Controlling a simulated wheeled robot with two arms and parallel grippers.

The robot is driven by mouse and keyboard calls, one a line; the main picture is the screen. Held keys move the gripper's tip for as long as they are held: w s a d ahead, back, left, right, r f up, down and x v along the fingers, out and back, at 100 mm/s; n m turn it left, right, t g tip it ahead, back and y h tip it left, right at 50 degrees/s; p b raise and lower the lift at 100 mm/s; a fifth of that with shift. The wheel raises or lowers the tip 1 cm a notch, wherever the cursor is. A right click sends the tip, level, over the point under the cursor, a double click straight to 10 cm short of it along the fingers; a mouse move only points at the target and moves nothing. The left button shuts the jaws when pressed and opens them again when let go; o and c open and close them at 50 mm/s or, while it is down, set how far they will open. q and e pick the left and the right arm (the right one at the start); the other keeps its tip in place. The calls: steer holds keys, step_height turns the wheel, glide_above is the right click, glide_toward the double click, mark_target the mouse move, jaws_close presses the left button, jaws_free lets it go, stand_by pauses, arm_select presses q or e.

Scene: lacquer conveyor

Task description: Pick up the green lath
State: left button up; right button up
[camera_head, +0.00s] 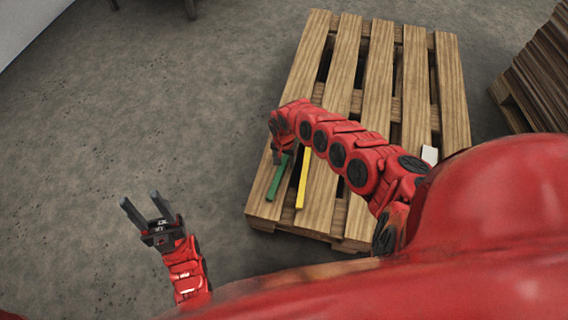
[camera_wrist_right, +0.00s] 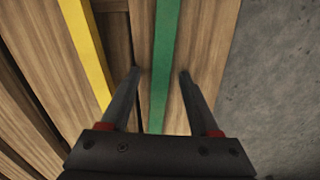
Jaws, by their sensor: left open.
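The green lath (camera_head: 278,177) lies on the near left part of the wooden pallet (camera_head: 335,75). It also shows in the right wrist view (camera_wrist_right: 165,45), running down between my fingers. My right gripper (camera_wrist_right: 161,73) is open, with one finger on each side of the green lath in the picture. I cannot tell how far above it the fingertips are. In the head view my right arm hides the far end of the lath. My left gripper (camera_head: 138,197) is open and empty over the floor, left of the pallet.
A yellow lath (camera_head: 303,178) lies just right of the green lath in the head view, close by; it also shows in the right wrist view (camera_wrist_right: 85,50). A white block (camera_head: 429,155) sits at the pallet's right. Stacked boards (camera_head: 540,75) stand at far right. The floor at left is clear.

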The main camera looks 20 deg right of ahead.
jaws_close()
stand_by(0.3)
